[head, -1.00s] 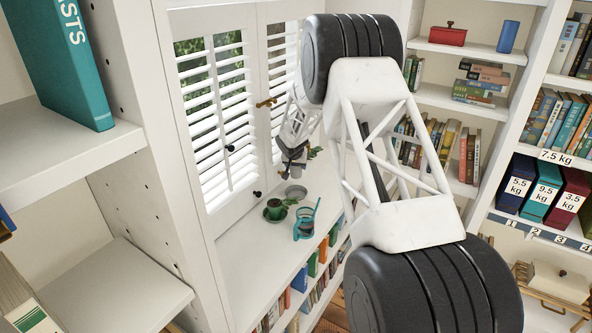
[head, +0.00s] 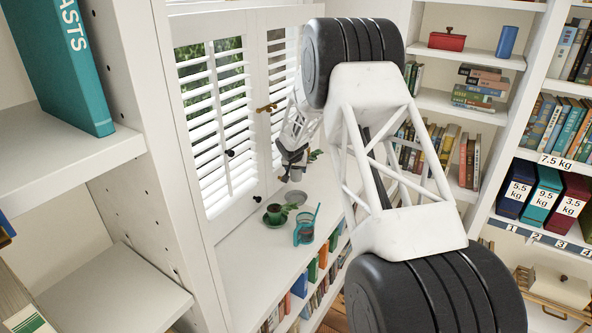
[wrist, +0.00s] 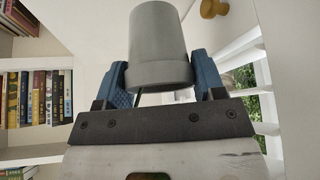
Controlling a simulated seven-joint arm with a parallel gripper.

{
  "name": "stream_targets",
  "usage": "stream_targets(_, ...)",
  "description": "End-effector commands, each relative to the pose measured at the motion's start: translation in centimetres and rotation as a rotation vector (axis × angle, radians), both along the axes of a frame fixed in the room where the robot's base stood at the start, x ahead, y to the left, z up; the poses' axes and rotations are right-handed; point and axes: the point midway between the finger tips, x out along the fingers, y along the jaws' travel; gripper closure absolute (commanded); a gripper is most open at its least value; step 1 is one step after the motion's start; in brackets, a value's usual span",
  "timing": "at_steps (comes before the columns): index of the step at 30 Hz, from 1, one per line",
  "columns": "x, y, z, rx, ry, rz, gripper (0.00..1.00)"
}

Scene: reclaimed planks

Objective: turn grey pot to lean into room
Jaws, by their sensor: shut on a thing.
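The grey pot (wrist: 160,45) is between the blue fingers of my gripper (wrist: 163,82) in the wrist view. The gripper is shut on it. In that view its wider rim faces the gripper and its narrower end points up. In the head view my gripper (head: 291,157) is small and far off, above the white sill by the shutters, and the pot is hard to make out there. A few green leaves (head: 315,155) show just right of the gripper. Which way the plant leans is unclear. A grey dish (head: 296,198) lies on the sill below the gripper.
White shutters (head: 218,115) are close on the left. Bookshelves (head: 470,100) stand on the right. The front of the sill is clear.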

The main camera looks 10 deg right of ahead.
Motion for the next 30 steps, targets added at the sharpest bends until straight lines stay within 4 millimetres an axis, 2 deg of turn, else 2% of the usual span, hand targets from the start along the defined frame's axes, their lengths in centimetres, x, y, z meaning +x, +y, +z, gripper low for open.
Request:
stream_targets(16, 0.0, 0.0, 1.9, 0.000, -0.001, 0.000, 0.75)
stream_targets(30, 0.0, 0.0, 2.1, 0.000, -0.001, -0.001, 0.75)
